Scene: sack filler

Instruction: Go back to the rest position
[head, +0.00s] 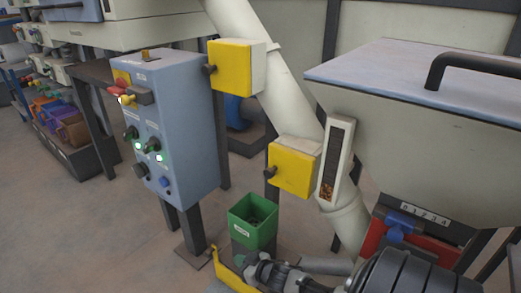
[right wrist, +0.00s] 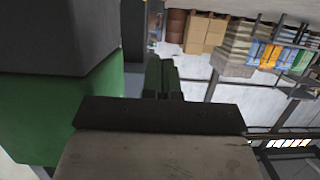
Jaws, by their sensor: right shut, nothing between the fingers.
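My right gripper (head: 256,263) is low in the head view, just in front of the small green bin (head: 254,222). Its arm comes in from the lower right. In the right wrist view its two dark fingers (right wrist: 161,76) are together with nothing between them. A green surface, probably the bin, and a dark grey block fill the left of that view, close beside the gripper; I cannot tell if they touch. My left gripper is not in view.
A grey control box (head: 165,130) with buttons stands left on legs. A pale slanted pipe with yellow boxes (head: 236,68) (head: 293,168) runs behind the bin. A large hopper (head: 420,130) is at right. A yellow bar (head: 228,274) lies low. Open floor (head: 90,230) is at lower left.

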